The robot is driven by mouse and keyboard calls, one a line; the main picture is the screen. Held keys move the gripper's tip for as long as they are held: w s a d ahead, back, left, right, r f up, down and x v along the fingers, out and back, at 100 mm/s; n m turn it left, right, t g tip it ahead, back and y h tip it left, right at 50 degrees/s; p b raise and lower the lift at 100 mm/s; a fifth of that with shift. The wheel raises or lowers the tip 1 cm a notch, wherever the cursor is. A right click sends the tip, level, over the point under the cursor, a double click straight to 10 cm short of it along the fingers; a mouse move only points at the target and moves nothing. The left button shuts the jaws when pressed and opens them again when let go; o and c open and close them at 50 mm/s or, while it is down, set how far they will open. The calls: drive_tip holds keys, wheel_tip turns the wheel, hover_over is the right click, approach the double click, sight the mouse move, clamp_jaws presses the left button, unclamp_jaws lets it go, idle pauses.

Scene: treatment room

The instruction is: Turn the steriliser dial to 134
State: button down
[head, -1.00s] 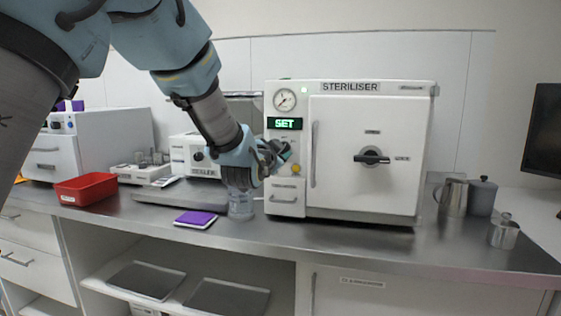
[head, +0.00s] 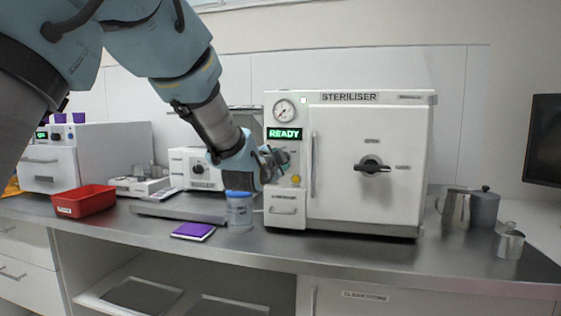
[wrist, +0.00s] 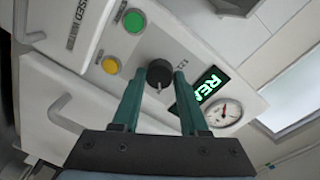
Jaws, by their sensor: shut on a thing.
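The white steriliser (head: 365,120) stands on the counter with its door closed. Its green display (head: 284,133) reads READY. The black dial (wrist: 159,74) is on its front panel, between the display and a green button (wrist: 134,21). My gripper (wrist: 159,71) has one green finger on each side of the dial and is shut on it. A pale pointer mark shows on the dial's near edge. In the head view my gripper (head: 277,160) is at the left panel, hiding the dial.
A yellow button (head: 295,180) and a round gauge (head: 284,109) are near my gripper. A blue-lidded jar (head: 239,212) stands just below my wrist. A purple pad (head: 193,231), red tray (head: 84,201) and metal jugs (head: 453,206) are on the counter.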

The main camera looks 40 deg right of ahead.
drive_tip(key=shift+c, duration=2.2)
unclamp_jaws()
drive_tip(key=b+v, duration=0.2)
drive_tip(key=v, duration=0.8)
drive_tip(key=shift+s+a, duration=0.2)
drive_tip(key=shift+a, duration=0.15)
